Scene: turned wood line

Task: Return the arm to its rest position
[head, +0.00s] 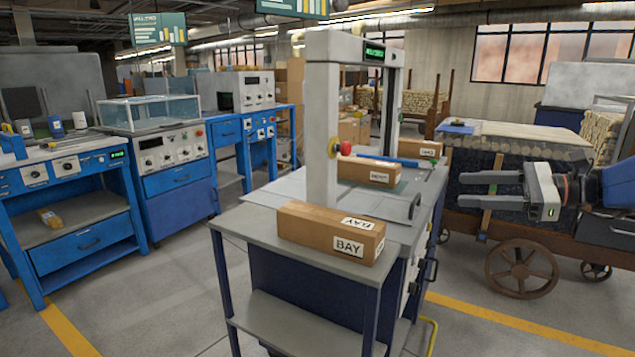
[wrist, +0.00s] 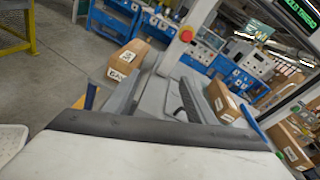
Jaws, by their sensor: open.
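My gripper (head: 492,188) is at the right of the head view, pointing left, with its two fingers apart and nothing between them. It is in front of the wooden cart and to the right of the grey bench, apart from both in the picture. In the wrist view the two dark fingers (wrist: 155,98) reach forward with a gap between them. Beyond them are the bench and a cardboard box labelled BAY (wrist: 127,60). The same BAY box (head: 325,236) lies on the near end of the bench in the head view.
The grey bench (head: 240,222) carries a scanner-like arch (head: 322,130) with a red button, and more boxes (head: 370,171) behind it. A wheeled wooden cart (head: 470,222) stands behind my gripper. Blue workstations (head: 165,180) line the left. Floor between them and the bench is clear.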

